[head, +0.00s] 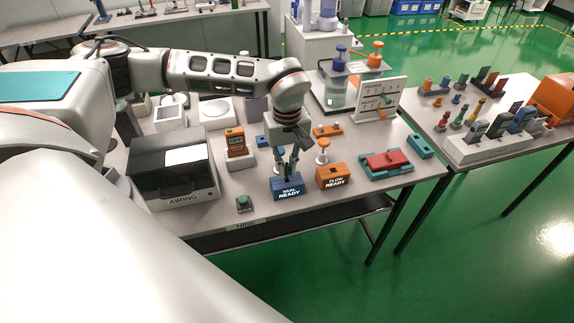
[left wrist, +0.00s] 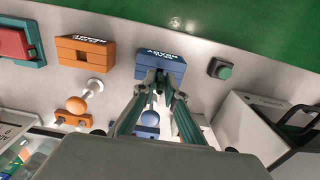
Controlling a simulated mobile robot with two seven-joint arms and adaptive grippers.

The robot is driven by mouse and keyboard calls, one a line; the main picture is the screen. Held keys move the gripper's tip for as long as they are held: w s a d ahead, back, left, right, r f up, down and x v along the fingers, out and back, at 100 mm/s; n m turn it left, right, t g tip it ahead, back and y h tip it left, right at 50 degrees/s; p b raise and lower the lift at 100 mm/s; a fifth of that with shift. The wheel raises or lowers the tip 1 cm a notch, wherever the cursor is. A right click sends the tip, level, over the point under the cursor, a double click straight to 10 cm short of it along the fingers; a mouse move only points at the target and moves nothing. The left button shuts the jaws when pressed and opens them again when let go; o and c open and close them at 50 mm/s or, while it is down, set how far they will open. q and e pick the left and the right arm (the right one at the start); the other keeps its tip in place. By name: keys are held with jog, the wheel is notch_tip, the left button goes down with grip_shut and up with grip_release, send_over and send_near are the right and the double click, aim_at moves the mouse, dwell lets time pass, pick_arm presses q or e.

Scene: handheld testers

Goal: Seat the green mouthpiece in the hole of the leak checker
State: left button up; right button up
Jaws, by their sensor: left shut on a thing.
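The blue box marked "SEAL READY" (head: 288,192), which I take for the leak checker, stands near the front edge of the table. It also shows in the left wrist view (left wrist: 168,63). My left gripper (head: 287,172) points down at its top, with the fingers closed together at the hole. In the left wrist view the fingertips (left wrist: 159,88) meet over the box's near side. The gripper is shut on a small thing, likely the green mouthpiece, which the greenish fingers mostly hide. I cannot tell whether it is inside the hole or just above. My right gripper is out of view.
An orange box marked "FLOW READY" (head: 333,178) stands right of the blue one. An orange tester (head: 236,143) stands behind. A red and teal case (head: 386,162) lies farther right.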

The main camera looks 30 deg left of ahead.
aim_at(287, 163)
pick_arm(q)
jog(key=shift+f+b, duration=0.45)
jog(key=shift+f, duration=0.9)
jog(key=o, duration=0.8)
jog(key=shift+o, duration=0.2)
jog(key=shift+r, duration=0.1)
notch_tip(287, 163, up, 12)
jog(key=shift+d, duration=0.1)
